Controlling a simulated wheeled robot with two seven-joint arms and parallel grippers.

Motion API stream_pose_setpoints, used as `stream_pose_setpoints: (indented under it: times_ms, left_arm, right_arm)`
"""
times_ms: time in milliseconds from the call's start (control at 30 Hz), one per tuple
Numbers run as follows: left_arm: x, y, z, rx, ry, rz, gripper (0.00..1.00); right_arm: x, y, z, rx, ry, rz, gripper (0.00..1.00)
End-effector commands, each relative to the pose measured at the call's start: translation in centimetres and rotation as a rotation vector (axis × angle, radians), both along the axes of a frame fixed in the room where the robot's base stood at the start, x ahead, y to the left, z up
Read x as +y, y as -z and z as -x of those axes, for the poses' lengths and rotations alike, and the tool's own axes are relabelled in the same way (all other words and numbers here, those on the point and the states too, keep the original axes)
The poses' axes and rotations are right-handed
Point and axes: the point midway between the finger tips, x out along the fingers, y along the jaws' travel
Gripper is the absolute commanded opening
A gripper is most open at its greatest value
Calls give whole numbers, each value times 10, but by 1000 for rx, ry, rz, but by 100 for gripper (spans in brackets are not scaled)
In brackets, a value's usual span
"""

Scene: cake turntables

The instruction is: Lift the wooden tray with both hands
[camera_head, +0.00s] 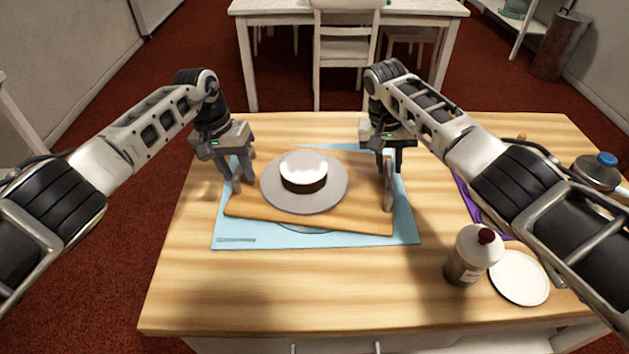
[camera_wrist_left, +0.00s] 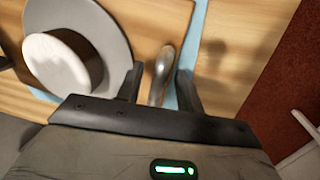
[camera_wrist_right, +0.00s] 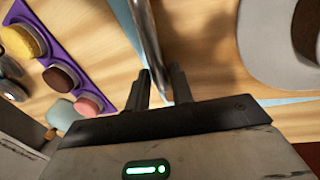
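The wooden tray (camera_head: 345,217) lies slightly turned above a light blue mat (camera_head: 228,230). A grey round plate (camera_head: 335,190) with a white-topped brown cake (camera_head: 303,170) sits on it. My left gripper (camera_head: 238,178) is at the tray's left end. In the left wrist view its fingers (camera_wrist_left: 158,85) stand on both sides of a metal handle (camera_wrist_left: 163,72), with gaps visible. My right gripper (camera_head: 389,170) is at the right end. In the right wrist view its fingers (camera_wrist_right: 161,82) flank the right handle (camera_wrist_right: 146,30) closely; contact on both sides is unclear.
A white bottle with a dark red cap (camera_head: 473,250) and a white plate (camera_head: 519,278) stand at the front right. The table's front left (camera_head: 200,300) is clear.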

Motion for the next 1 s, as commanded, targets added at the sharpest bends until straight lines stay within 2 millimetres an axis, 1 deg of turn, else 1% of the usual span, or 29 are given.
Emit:
stream_pose_setpoints:
  times_ms: [33, 133, 467, 533, 567, 600, 800, 1000]
  left_arm:
    - [-1, 5, 1, 3, -2, 0, 37]
    - [-2, 10, 1, 2, -1, 0, 37]
    - [-2, 13, 1, 1, 0, 0, 37]
    - [-2, 12, 1, 1, -1, 0, 20]
    - [-2, 12, 1, 1, -1, 0, 12]
    - [-2, 12, 1, 1, -1, 0, 1]
    - [-2, 12, 1, 1, -1, 0, 0]
    - [-2, 6, 0, -1, 0, 0, 0]
  right_arm:
    - [-1, 5, 1, 2, -1, 0, 23]
    - [-1, 10, 1, 1, -1, 0, 23]
    - [-2, 12, 1, 0, -2, 0, 23]
    - [-2, 12, 1, 0, -2, 0, 6]
    - [-2, 12, 1, 0, -2, 0, 0]
    - [-2, 12, 1, 0, -2, 0, 0]
    - [-2, 12, 1, 0, -1, 0, 0]
    - [-2, 6, 0, -2, -1, -1, 0]
